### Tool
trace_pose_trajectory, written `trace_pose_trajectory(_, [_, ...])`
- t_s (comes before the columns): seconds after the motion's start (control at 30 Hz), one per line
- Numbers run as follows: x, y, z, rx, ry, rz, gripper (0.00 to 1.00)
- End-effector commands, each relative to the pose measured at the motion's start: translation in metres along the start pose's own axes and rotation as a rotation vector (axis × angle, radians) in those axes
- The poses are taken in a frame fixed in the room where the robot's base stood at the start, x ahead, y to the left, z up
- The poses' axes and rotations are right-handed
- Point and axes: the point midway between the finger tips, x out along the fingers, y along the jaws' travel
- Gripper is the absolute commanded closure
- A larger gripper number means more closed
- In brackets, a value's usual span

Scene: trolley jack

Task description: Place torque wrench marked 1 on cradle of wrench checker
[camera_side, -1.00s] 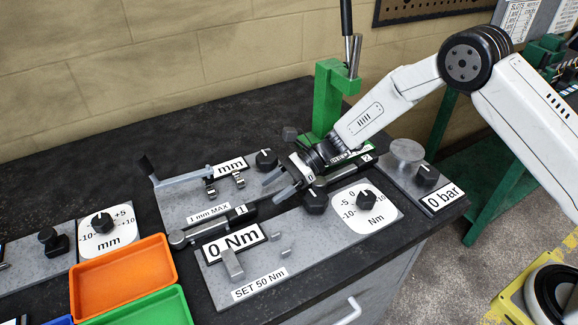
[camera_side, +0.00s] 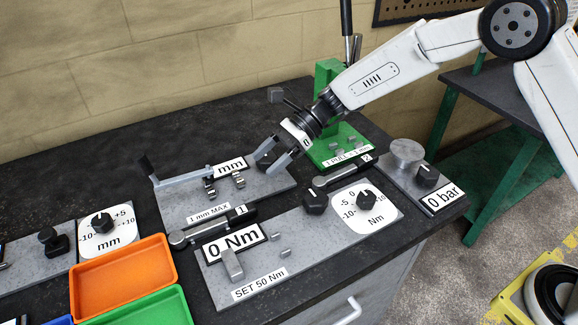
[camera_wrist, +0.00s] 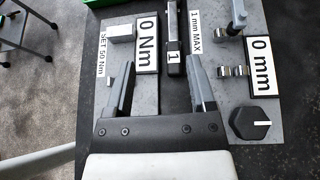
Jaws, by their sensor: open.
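The torque wrench marked 1 (camera_side: 212,228) lies between the gauge plate with the mm display and the wrench checker (camera_side: 311,248), its black handle towards the right. Its label shows in the wrist view (camera_wrist: 174,56). The checker is a grey plate with a 0 Nm display, a "SET 50 Nm" label, a grey block (camera_side: 231,263) and small posts (camera_side: 280,245) that look like its cradle.
The torque wrench marked 2 (camera_side: 342,174) lies behind the checker's black knob (camera_side: 315,201). The mm gauge plate (camera_side: 177,207) has a lever and small clips. A green stand (camera_side: 329,95) rises behind. An orange tray (camera_side: 125,275) stands at the left front.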

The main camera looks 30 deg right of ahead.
Motion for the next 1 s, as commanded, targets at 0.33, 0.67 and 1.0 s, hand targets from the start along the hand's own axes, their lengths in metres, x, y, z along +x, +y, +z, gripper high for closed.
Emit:
trace_pose_trajectory(0.33, [0.037, 0.008, 0.011, 0.030, 0.315, 0.084, 0.29])
trace_pose_trajectory(0.67, [0.061, -0.001, 0.031, 0.017, 0.598, -0.005, 0.29])
trace_pose_trajectory(1.0, [0.080, -0.010, 0.018, 0.006, 0.686, -0.077, 0.29])
